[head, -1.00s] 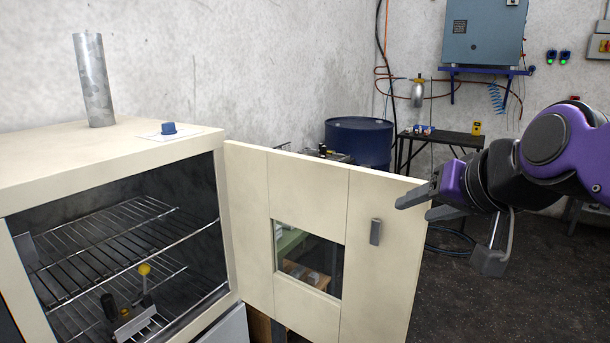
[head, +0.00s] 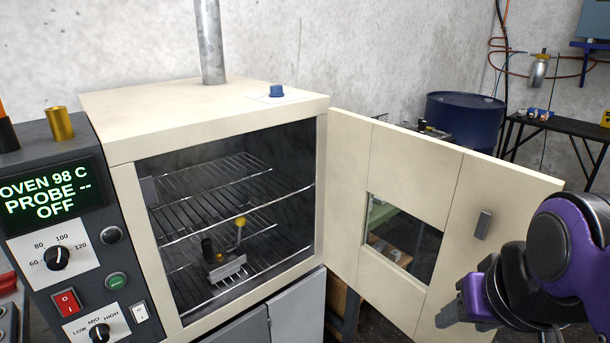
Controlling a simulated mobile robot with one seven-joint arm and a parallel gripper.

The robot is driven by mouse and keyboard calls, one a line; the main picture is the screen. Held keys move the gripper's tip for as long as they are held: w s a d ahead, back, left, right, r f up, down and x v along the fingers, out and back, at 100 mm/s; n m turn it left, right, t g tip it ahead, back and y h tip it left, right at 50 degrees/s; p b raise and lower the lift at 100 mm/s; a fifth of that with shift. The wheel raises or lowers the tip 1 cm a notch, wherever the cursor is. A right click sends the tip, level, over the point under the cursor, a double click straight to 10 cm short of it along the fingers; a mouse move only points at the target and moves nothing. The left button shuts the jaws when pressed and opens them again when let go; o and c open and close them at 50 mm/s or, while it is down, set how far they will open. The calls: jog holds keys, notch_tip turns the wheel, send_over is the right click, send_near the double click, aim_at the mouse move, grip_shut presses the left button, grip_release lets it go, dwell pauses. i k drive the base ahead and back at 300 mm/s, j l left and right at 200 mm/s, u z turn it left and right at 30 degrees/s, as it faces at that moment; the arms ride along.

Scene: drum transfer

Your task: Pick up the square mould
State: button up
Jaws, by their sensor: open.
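An oven (head: 215,113) stands open in the middle of the head view. On its lower wire rack (head: 190,285) sits a light grey metal piece (head: 228,268) with a black knob (head: 207,248) and a yellow ball on a stem (head: 240,222). It may be the square mould, but its shape is too small to be sure. My gripper (head: 447,313) is at the lower right, in front of the open oven door (head: 455,230), well to the right of the rack. It is open and nothing shows in it.
The oven door swings out to the right, between the oven opening and my arm. A control panel (head: 60,220) is at the left, its display reading OVEN 98 C. A blue drum (head: 465,125) and a dark table (head: 560,125) stand behind the door.

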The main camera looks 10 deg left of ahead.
aim_at(216, 266)
jog(key=u, duration=1.35)
